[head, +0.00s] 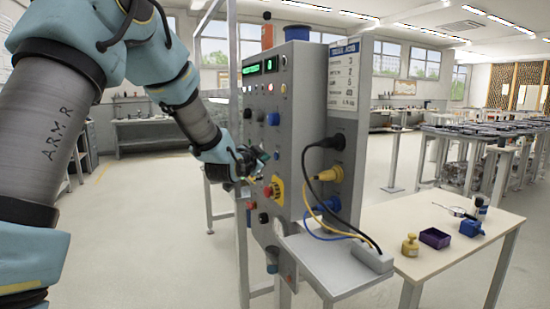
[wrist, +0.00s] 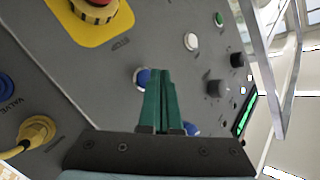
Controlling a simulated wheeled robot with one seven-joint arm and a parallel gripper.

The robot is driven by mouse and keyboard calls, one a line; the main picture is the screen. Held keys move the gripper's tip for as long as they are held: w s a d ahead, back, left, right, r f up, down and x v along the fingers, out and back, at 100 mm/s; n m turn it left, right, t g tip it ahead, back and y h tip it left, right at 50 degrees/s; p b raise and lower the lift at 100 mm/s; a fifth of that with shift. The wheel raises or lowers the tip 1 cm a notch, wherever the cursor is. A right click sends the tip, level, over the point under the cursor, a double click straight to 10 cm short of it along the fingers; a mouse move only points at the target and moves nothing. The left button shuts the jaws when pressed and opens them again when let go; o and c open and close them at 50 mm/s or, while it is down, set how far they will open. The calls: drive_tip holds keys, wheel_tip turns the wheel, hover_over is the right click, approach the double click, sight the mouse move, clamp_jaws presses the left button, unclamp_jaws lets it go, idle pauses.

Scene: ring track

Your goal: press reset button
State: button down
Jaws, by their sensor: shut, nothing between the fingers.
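The grey control cabinet (head: 302,110) carries several buttons on its front panel, which shows close up in the wrist view (wrist: 95,75). No reset label is readable. A blue button (wrist: 141,77) lies right beside my fingertips, partly covered by them. A second blue button (wrist: 192,130) shows at the right of the fingers. A white button (wrist: 191,41) and a green button (wrist: 219,19) are farther up to the right. My gripper (wrist: 160,72) has its green fingers shut and empty, pointing at the panel; it also shows in the head view (head: 259,158). Contact with a button cannot be told.
A red stop button on a yellow plate (wrist: 97,12) is close to my fingers. Black knobs (wrist: 237,60) are at the right. A yellow plug (head: 328,175) and cables hang on the cabinet's side. A side table (head: 440,260) holds small items.

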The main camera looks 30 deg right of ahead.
drive_tip(key=shift+d+b, duration=0.4)
drive_tip(key=shift+d, duration=0.05)
drive_tip(key=shift+s+d, duration=0.1)
drive_tip(key=shift+d, duration=0.3)
idle(0.7)
idle(0.4)
drive_tip(key=shift+a+b, duration=0.6)
drive_tip(key=shift+a, duration=0.25)
drive_tip(key=shift+w+a+b, duration=0.2)
drive_tip(key=shift+a+b, duration=0.05)
drive_tip(key=shift+a, duration=1)
drive_tip(key=shift+w+a+b, duration=0.2)
drive_tip(key=shift+a+b, duration=0.05)
drive_tip(key=shift+a, duration=1)
